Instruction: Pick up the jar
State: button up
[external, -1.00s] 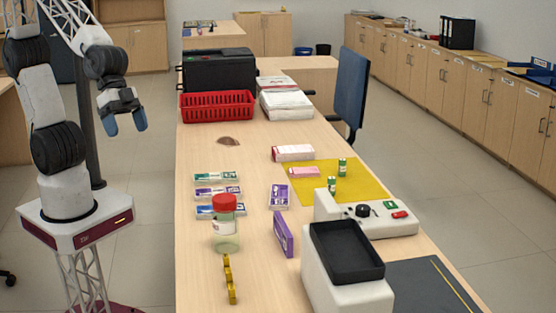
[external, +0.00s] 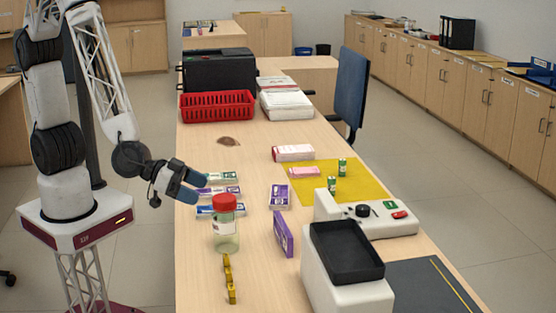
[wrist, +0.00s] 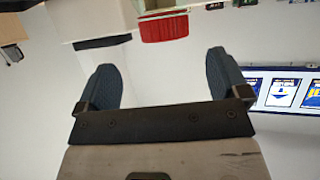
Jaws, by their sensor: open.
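The jar (external: 226,228) stands upright on the counter. It is clear with a greenish tint, with a white label and a red lid. My gripper (external: 198,188) is open and empty, up and to the left of the jar, near the counter's left edge in the external view. In the wrist view, a ribbed red thing that looks like the jar's lid (wrist: 163,27) shows at the top, beyond my open fingers (wrist: 162,75). Nothing is between the fingers.
A white machine with a black tray (external: 345,251) is to the right. A red basket (external: 217,106) is at the back.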

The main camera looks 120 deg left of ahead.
aim_at(216, 197)
jog(key=shift+a+f+y, duration=0.3)
jog(key=shift+f, duration=0.1)
jog(key=shift+w, duration=0.1)
jog(key=shift+x, duration=1.2)
jog(key=shift+x, duration=2.6)
jog(key=shift+w, duration=0.1)
jog(key=c, duration=1.5)
jog(key=shift+o, duration=0.2)
jog(key=shift+r, duration=0.1)
